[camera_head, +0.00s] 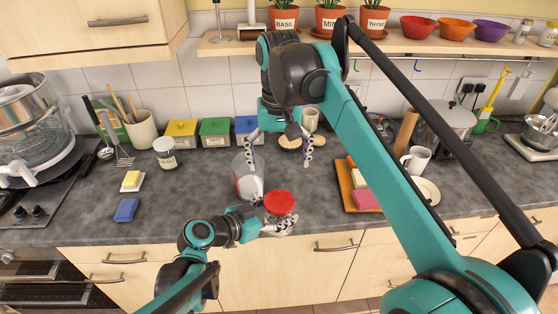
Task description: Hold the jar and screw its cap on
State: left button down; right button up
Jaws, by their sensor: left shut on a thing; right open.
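A round red cap (280,202) is at the front edge of the counter, level with my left gripper (279,222). My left gripper is shut, with its fingers around the thing just below the red cap. That looks like the jar, but its body is almost wholly hidden by the cap and fingers. I cannot tell whether the cap is seated or loose. My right gripper (280,152) is open and empty, pointing down behind and above the cap, apart from it. Its fingers are spread wide.
A clear container (248,178) stands close left of the red cap. A white-lidded jar (166,153) and a blue sponge (126,210) are left.

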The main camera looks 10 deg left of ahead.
dwell(0.5)
jog(key=s+d+f+m+t, duration=0.1)
jog(key=s+d+f+t, duration=0.1)
jog(key=s+d+f, duration=0.2)
jog(key=s+d+f+m+t, duration=0.1)
jog(key=s+d+f+t, duration=0.1)
jog(key=s+d+f, duration=0.3)
jog(key=s+d+f+t, duration=0.3)
jog(key=s+d+f, duration=0.2)
jog(key=d+f, duration=0.5)
jog(key=d, duration=0.6)
jog(key=shift+d+f+m, duration=0.35)
jog(key=shift+f+m, duration=0.05)
